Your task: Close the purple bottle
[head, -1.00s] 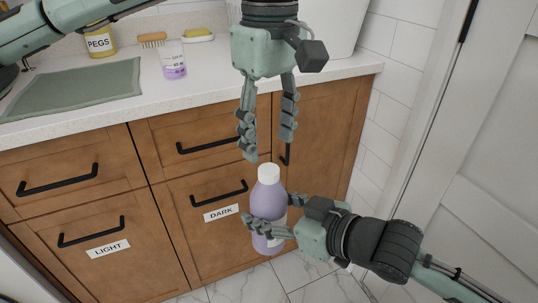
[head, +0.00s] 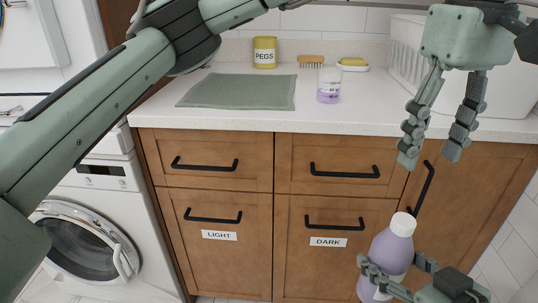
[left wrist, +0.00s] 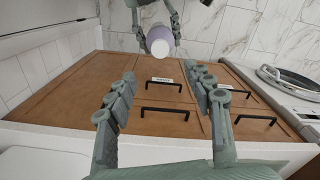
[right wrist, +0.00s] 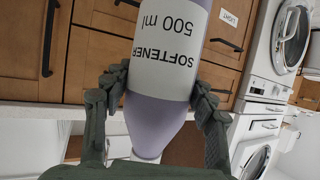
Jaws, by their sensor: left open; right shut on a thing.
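The purple bottle (head: 392,250) is upright and slightly tilted in front of the drawers, with a white cap (head: 403,224) on its neck. I cannot tell how tightly the cap sits. My right gripper (head: 392,273) is shut around the bottle's body. The right wrist view shows the bottle's white softener label (right wrist: 170,48) between its fingers. My left gripper (head: 430,156) is open and empty, pointing down above the cap and apart from it. In the left wrist view, the cap (left wrist: 159,46) lies beyond the open fingers.
The counter (head: 350,122) holds a grey mat (head: 238,91), a pegs jar (head: 264,52), a measuring cup (head: 329,86), a brush (head: 311,61) and yellow soap (head: 354,61). Cabinet handles (head: 424,187) stick out behind the bottle. A washing machine (head: 90,240) stands at left.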

